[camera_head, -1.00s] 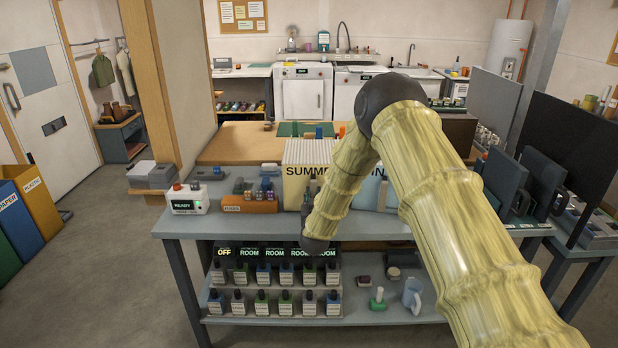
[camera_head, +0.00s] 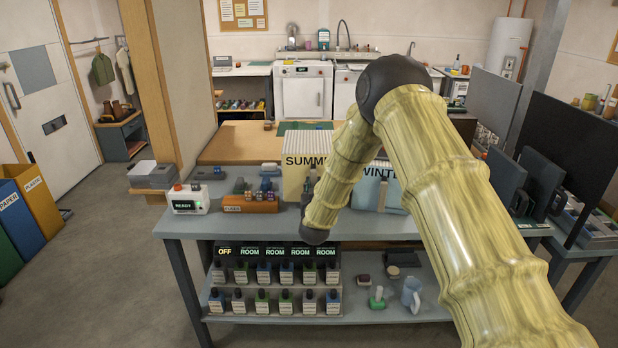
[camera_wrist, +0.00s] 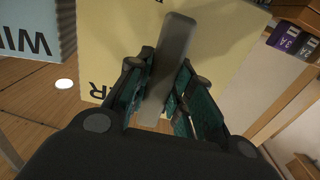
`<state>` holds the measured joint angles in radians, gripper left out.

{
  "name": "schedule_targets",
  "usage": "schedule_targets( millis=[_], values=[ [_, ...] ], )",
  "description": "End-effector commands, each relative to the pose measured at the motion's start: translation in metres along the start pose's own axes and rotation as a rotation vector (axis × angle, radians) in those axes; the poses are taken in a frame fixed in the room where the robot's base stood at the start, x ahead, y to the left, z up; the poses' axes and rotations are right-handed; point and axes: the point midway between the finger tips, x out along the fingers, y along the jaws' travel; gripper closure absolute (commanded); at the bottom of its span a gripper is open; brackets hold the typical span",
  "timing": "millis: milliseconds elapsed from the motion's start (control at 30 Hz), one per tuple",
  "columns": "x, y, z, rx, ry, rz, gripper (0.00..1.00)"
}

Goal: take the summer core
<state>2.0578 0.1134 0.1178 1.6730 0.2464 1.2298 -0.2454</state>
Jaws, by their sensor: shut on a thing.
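The summer core (camera_head: 294,181) is a pale yellow block with a pleated top, lettered SUMM in the head view, the rest hidden behind my arm. It stands upright above the grey workbench (camera_head: 235,226). Its yellow face (camera_wrist: 105,35) fills the middle of the wrist view, with a grey bar handle (camera_wrist: 172,60) in front. My gripper (camera_wrist: 165,82) is shut on that handle, its teal-padded fingers on either side. In the head view my arm mostly hides the gripper. I cannot tell how far the core's underside is from the bench.
The light blue winter core (camera_head: 366,196) stands right of the summer core, partly behind my arm. An orange fuse tray (camera_head: 250,204) and a box reading READY (camera_head: 186,207) stand left. Dark panels (camera_head: 572,135) stand at the right.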

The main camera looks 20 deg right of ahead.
Motion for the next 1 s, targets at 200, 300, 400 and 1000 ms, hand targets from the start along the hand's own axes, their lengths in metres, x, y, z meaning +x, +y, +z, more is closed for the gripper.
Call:
schedule_targets(
  millis=[200, 300, 400, 1000],
  values=[
    [0.001, 0.0, -0.015, 0.0, 0.003, 0.0, 1.0],
    [0.001, 0.0, -0.02, 0.0, 0.003, 0.0, 1.0],
    [0.001, 0.0, -0.025, 0.0, 0.003, 0.0, 1.0],
    [0.001, 0.0, -0.041, 0.001, 0.005, 0.0, 1.0]
  ],
)
